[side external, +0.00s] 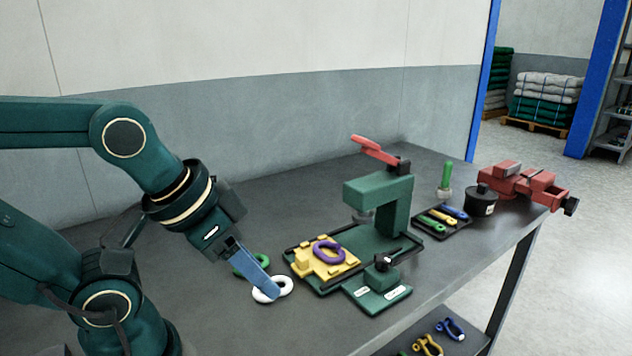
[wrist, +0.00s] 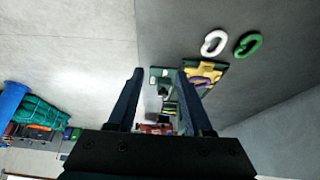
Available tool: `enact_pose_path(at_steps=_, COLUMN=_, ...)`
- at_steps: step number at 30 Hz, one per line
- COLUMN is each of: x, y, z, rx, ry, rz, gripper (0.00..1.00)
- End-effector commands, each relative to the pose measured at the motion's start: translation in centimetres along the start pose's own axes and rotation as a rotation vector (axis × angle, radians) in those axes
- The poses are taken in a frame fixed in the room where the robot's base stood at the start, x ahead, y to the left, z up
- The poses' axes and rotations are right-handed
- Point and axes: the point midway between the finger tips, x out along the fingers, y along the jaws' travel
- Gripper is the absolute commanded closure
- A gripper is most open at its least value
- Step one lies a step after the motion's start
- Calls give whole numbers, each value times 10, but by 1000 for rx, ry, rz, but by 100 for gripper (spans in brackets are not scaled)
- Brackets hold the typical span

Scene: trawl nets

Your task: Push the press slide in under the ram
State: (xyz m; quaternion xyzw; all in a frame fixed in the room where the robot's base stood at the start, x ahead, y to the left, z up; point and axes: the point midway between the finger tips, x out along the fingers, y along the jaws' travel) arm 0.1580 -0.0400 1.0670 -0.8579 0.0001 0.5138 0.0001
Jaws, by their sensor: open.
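The yellow press slide (side external: 325,268) lies on the left end of the green press base, out to the left of the ram (side external: 362,217). A purple ring (side external: 329,252) lies on it, and a raised yellow block stands at its left end. The slide also shows in the wrist view (wrist: 208,70), partly behind a finger. The green press (side external: 380,190) stands upright with its red lever (side external: 375,151) raised. My gripper (side external: 266,290), with blue fingers, is left of the slide and apart from it. In the wrist view my gripper (wrist: 160,72) is open, with nothing between its fingers.
A white ring (side external: 259,296) and a green ring (side external: 240,268) lie on the table left of the press. A small green plate with a black knob (side external: 383,264) sits at the press's front. A tool tray (side external: 442,221), black pot (side external: 482,200) and red vise (side external: 520,182) stand to the right.

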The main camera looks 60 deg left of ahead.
Motion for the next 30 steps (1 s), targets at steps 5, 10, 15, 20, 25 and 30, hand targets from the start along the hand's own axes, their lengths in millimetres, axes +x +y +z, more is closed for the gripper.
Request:
enact_pose_path(at_steps=5, x=0, y=0, z=0, rx=-66, ry=0, rz=0, gripper=100)
enact_pose_path(at_steps=10, x=-3, y=3, z=-6, rx=-391, ry=9, rz=15, gripper=100)
enact_pose_path(at_steps=15, x=-2, y=-1, z=-19, rx=-916, ry=-12, rz=11, gripper=100)
enact_pose_path(at_steps=20, x=4, y=-15, z=-34, rx=-1460, ry=-37, rz=-29, gripper=100)
enact_pose_path(at_steps=25, x=15, y=-41, z=-49, rx=-2079, ry=-47, rz=-106, gripper=100)
enact_pose_path(at_steps=30, x=31, y=-85, z=-57, rx=-2729, ry=-27, rz=-229, gripper=100)
